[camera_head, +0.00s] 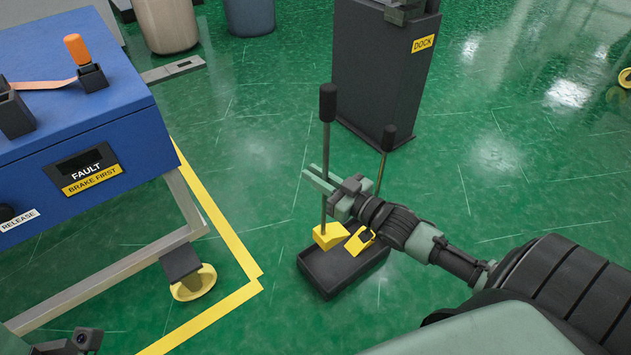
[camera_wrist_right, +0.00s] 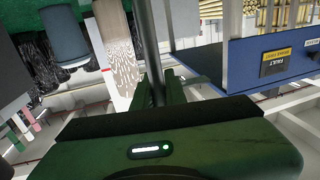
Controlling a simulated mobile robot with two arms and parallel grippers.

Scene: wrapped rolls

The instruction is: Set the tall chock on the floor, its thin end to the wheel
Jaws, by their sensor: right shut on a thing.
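The tall chock (camera_head: 329,237) is a yellow wedge on a long upright rod with a black knob. My right gripper (camera_head: 326,184) is shut on the rod, well above the wedge. The rod (camera_wrist_right: 149,45) also shows between the fingers in the right wrist view. The wedge overlaps the far left rim of a black tray (camera_head: 325,284); I cannot tell if it touches the tray. The wheel (camera_head: 193,283) is a yellow caster under the blue cart's near leg, left of the tray. Only a dark part of my left gripper (camera_head: 72,343) shows at the bottom left; its fingers are unclear.
A shorter-handled yellow chock (camera_head: 360,242) is in the tray, beside the tall one. The blue cart (camera_head: 80,130) stands left, with yellow floor tape (camera_head: 225,232) around its corner. A dark dock column (camera_head: 383,75) stands behind. Green floor is clear between tape and tray.

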